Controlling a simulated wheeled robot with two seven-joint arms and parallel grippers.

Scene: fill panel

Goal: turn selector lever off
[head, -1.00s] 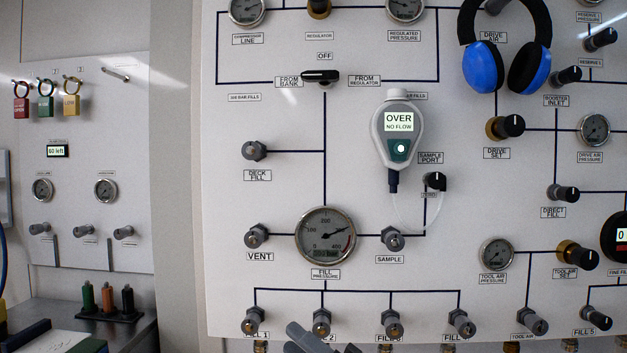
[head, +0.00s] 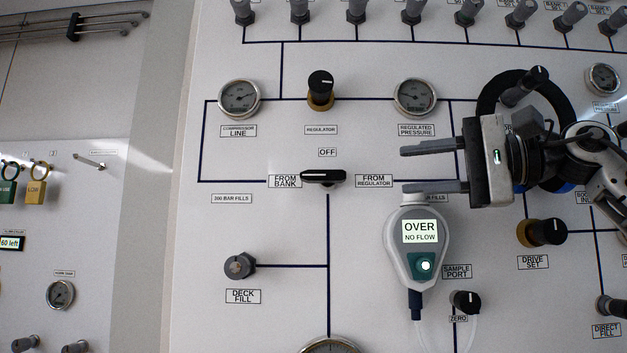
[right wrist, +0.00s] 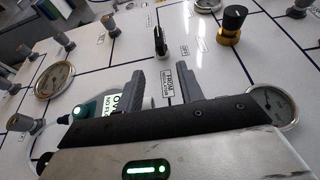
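The selector lever (head: 323,177) is a black handle on the white panel, lying horizontally between the labels FROM BANK (head: 284,181) and FROM REGULATOR (head: 374,181). The OFF label (head: 327,152) is just above it. The lever also shows in the right wrist view (right wrist: 160,42), beyond my fingertips. My right gripper (head: 403,170) is open and empty, its two grey fingers pointing left toward the lever, with a clear gap between. It also shows in the right wrist view (right wrist: 148,75). My left gripper is not in view.
A handheld analyser (head: 417,245) reading OVER, NO FLOW hangs just below my right gripper's lower finger. The regulator knob (head: 320,90) and regulated pressure gauge (head: 415,97) are above. The panel around the lever is clear.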

